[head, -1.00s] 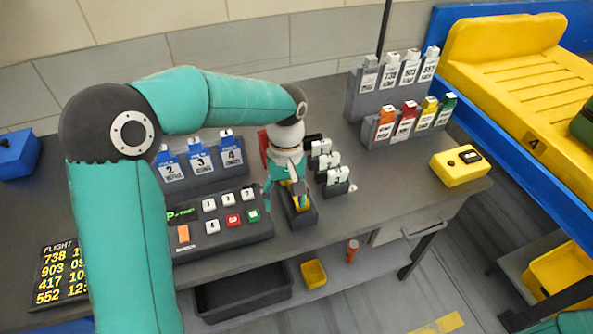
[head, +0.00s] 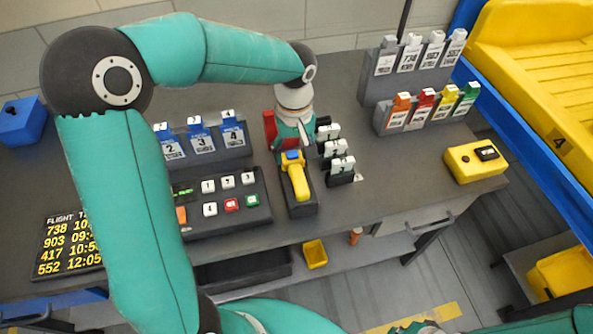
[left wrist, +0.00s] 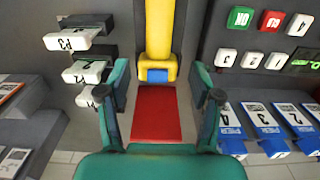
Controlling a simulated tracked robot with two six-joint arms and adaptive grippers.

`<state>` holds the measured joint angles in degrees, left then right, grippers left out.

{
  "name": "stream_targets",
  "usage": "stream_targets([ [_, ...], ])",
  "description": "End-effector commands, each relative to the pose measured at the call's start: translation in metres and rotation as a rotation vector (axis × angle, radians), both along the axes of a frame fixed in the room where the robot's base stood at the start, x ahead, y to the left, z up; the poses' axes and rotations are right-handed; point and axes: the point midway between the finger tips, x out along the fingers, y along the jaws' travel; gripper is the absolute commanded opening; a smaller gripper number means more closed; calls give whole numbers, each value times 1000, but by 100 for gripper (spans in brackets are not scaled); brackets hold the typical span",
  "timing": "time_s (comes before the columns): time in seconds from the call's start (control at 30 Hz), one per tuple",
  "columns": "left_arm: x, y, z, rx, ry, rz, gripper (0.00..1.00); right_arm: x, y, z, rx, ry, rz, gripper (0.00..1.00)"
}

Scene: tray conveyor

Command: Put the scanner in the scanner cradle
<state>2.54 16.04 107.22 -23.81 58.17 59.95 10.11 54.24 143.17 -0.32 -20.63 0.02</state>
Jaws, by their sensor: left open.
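The scanner (head: 299,181) is yellow with a blue end. It lies in the dark grey scanner cradle (head: 303,210), on the desk right of the button panel. In the left wrist view the scanner (left wrist: 159,35) runs away from me along the cradle (left wrist: 185,50), its blue end nearest. My left gripper (head: 301,141) is just behind and above the blue end, and its fingers (left wrist: 160,85) are apart with nothing held between them. A red panel (left wrist: 156,115) shows below the blue end, between the fingers.
White-topped tag holders (head: 337,150) stand close right of the cradle. The button panel (head: 255,215) and blue tags (head: 200,140) are on its left. A yellow box (head: 474,162) sits at the desk's right end. The desk between it and the holders is clear.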

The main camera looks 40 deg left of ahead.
Motion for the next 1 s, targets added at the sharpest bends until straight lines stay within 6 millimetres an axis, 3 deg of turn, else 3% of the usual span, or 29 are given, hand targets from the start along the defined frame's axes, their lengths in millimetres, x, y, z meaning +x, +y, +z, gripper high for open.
stream_targets([
  [0.27,0,0,-18,0,4,-1,65,0,0,5,0,0,0,0],
  [0.53,1,-1,-55,-1,3,1,65,0,0,13,0,0,0,0],
  [0.83,1,-1,-61,-1,0,1,65,0,0,12,0,0,0,0],
  [1.0,1,-1,-61,-1,0,1,38,0,0,12,0,0,0,0],
])
